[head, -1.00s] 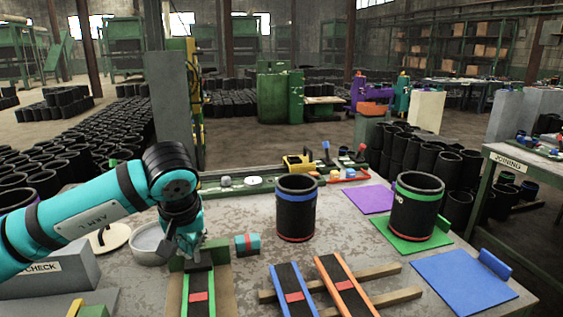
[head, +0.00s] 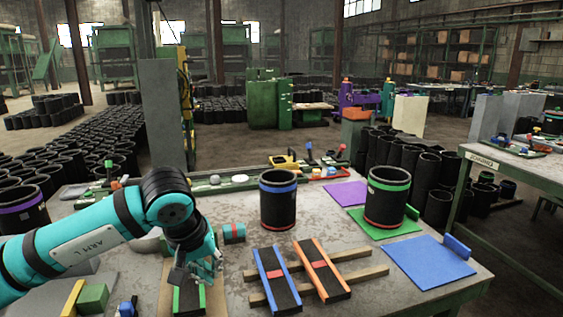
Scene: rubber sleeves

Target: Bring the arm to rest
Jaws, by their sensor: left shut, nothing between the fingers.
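My left arm (head: 95,245), teal with black bands, comes in from the left. My left gripper (head: 205,278) is shut and empty. It shows over the far part of a green-edged black strip (head: 188,301) on a tan board, partly hiding it. I cannot tell whether the fingertips touch the strip. My right gripper is not in view.
A black sleeve with a blue band (head: 278,205) and one with a green band (head: 387,200) stand upright at the back. Blue-edged (head: 276,280) and orange-edged (head: 321,268) strips lie across wooden rails (head: 365,276). A blue mat (head: 428,262) lies at right, mostly clear.

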